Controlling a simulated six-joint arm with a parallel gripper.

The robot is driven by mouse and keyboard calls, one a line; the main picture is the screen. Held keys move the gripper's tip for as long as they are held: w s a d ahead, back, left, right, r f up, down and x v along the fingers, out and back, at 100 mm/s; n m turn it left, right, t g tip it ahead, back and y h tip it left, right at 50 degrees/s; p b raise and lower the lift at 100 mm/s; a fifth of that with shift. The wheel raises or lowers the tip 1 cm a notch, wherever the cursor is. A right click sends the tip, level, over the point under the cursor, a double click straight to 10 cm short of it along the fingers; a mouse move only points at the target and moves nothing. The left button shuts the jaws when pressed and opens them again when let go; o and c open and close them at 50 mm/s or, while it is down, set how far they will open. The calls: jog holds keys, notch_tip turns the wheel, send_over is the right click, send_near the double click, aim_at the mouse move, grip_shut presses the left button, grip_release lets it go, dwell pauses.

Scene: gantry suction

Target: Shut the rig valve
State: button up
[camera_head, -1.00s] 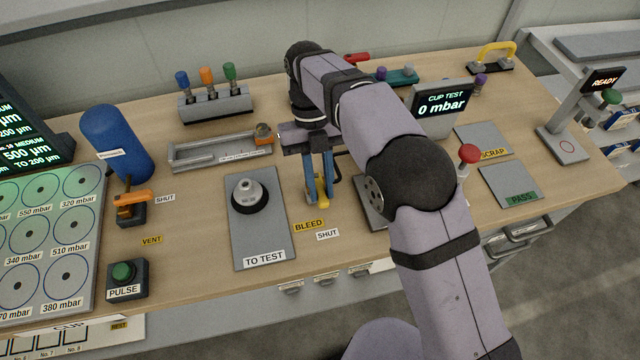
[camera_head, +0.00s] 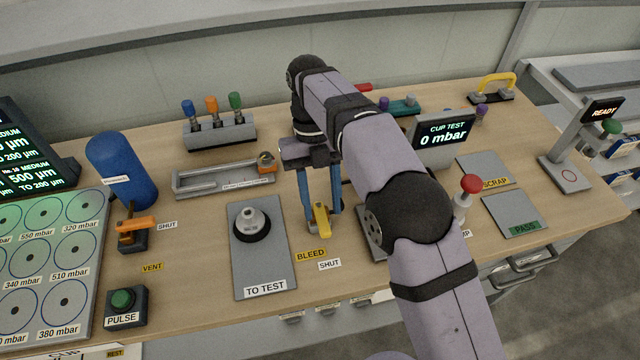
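A small valve with a yellow lever (camera_head: 321,219) stands on the bench, right of the TO TEST plate. I take it for the rig valve. Its lever points toward the bench front, roughly toward the SHUT label (camera_head: 329,265), with the BLEED label (camera_head: 311,255) to its front left. My gripper (camera_head: 321,218) points down over this valve. Its two blue fingers are apart, one on each side of the lever. I cannot tell whether either finger touches it. The valve's base is partly hidden.
A second valve with an orange lever (camera_head: 137,225) stands at left, by VENT and SHUT labels. The TO TEST plate (camera_head: 262,270) holds a grey cup part (camera_head: 252,222). A red-knobbed post (camera_head: 468,188) and the CUP TEST display (camera_head: 441,130) stand right of my arm.

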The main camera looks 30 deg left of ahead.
aim_at(320, 209)
jog(key=shift+p+v, duration=0.7)
jog(key=shift+v, duration=1.45)
jog(key=shift+w+d+r+m, duration=0.2)
jog(key=shift+w+d+m, duration=0.05)
jog(key=shift+w+m, duration=0.35)
jog(key=w+d+r+m+y+p, duration=0.35)
jog(key=w+d+m+y, duration=0.4)
jog(key=m, duration=0.55)
jog(key=w+d+m+t+p, duration=0.2)
jog(key=w+d+m+t, duration=0.15)
jog(key=d+m, duration=0.95)
jog(key=s+d+f+m+h+b, duration=0.2)
jog(key=s+d+f+m, duration=0.4)
jog(key=s+d+m, duration=0.3)
jog(key=s+d+f+m+h+b, duration=0.2)
jog(key=s+d+f+m, duration=0.4)
jog(key=s+d+m, duration=0.3)
jog(key=shift+d+f+b, duration=0.25)
jog(key=shift+b, duration=0.5)
